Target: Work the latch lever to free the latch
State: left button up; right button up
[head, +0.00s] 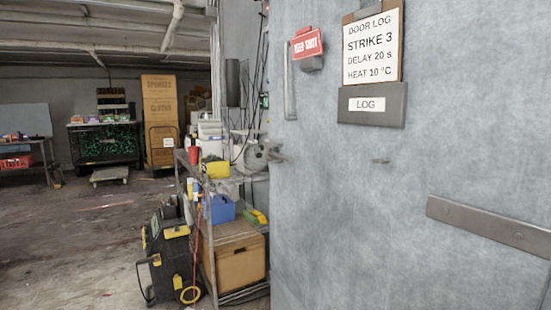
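A large grey freezer door (430,230) fills the right half of the head view. At its left edge is a grey metal mechanism (258,156) with a short lever-like piece (277,157) pointing right; it looks like the latch, but its details are too small to tell whether it is engaged. A vertical pull handle (290,82) is on the door above it. Neither of my grippers is in view.
A red sign (307,44) and a door log board (373,48) hang on the door; a metal bar (490,228) crosses it lower right. A loaded shelf cart (212,262) and a black-and-yellow machine (168,262) stand left of the door. The floor (75,245) farther left is mostly clear.

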aim_at(267, 153)
jog(key=u, duration=0.6)
jog(key=i, duration=0.7)
jog(key=u, duration=0.5)
jog(key=i, duration=0.85)
jog(key=z, duration=0.35)
